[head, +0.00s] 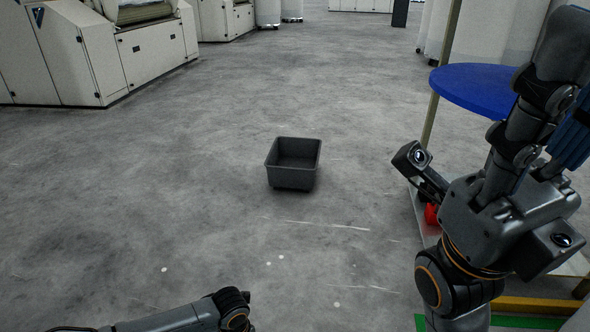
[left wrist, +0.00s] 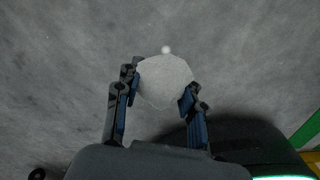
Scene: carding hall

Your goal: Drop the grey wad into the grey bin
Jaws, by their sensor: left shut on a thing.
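The grey bin (head: 292,179) is an open, dark rectangular tub standing upright on the floor, mid-picture in the head view. Its visible inside looks empty. The grey wad (left wrist: 165,84) is a pale, rounded lump in the left wrist view. My left gripper (left wrist: 162,88) is shut on it, with a finger on each side and bare floor behind.
A round blue table top (head: 475,88) stands at the right, with a red object (head: 431,213) low below it, partly hidden by my right arm. Cream machines (head: 150,50) stand at the back left. The floor around the bin is clear.

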